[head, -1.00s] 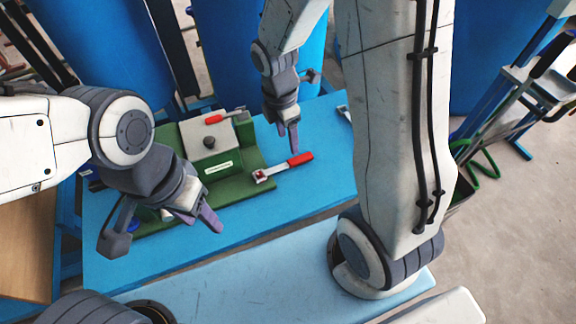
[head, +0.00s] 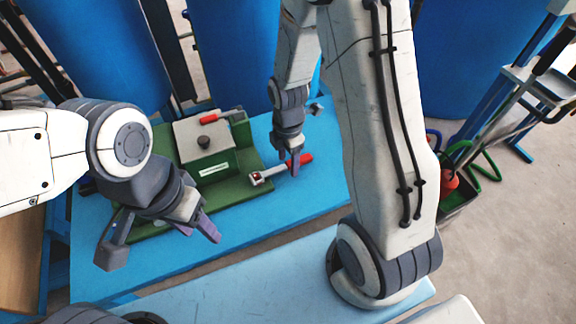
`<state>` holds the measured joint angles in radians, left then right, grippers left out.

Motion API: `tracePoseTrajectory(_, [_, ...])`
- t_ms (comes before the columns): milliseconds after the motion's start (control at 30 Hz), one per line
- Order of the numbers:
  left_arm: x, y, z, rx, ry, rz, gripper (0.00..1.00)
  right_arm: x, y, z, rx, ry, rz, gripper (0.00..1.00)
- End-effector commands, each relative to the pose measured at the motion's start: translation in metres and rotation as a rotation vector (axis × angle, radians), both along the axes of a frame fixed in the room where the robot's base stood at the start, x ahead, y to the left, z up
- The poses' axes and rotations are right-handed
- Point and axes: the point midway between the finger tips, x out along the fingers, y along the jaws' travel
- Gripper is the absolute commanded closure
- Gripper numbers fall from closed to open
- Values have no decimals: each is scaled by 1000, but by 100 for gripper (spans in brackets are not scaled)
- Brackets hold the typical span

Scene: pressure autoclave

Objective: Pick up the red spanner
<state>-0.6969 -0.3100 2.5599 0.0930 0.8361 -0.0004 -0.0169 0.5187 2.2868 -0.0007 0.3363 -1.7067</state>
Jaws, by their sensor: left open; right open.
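The red spanner (head: 302,160) lies on the blue table (head: 318,190), its red handle to the right and its metal head to the left at the edge of the green base. My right gripper (head: 293,168) is open, pointing down over the handle end of the spanner and covering part of it. I cannot tell whether its fingers touch the spanner or are still above it. My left gripper (head: 207,232) is open and empty, over the near left part of the table, to the left of the spanner.
A green fixture (head: 250,160) carries a pale box (head: 200,140) with a black knob and a second red-handled lever (head: 209,119). Blue barrels (head: 225,50) stand behind the table.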

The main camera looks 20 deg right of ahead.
Motion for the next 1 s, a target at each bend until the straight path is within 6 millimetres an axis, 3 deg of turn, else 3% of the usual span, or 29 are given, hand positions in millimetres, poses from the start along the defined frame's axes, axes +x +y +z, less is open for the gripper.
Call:
tracePoseTrajectory(267, [0,0,-1,0,0,0,50,0,0,-5,0,0,0,35])
tracePoseTrajectory(367, [0,0,-1,0,0,0,50,0,0,-5,0,0,0,66])
tracePoseTrajectory(433, [0,0,-1,0,0,0,50,0,0,-5,0,0,0,92])
tracePoseTrajectory(467, [0,0,-1,0,0,0,50,0,0,-5,0,0,0,100])
tracePoseTrajectory(833, [0,0,0,0,0,0,50,0,0,-2,0,-2,0,100])
tracePoseTrajectory(1000, [0,0,3,0,0,0,50,1,0,12,0,-4,0,100])
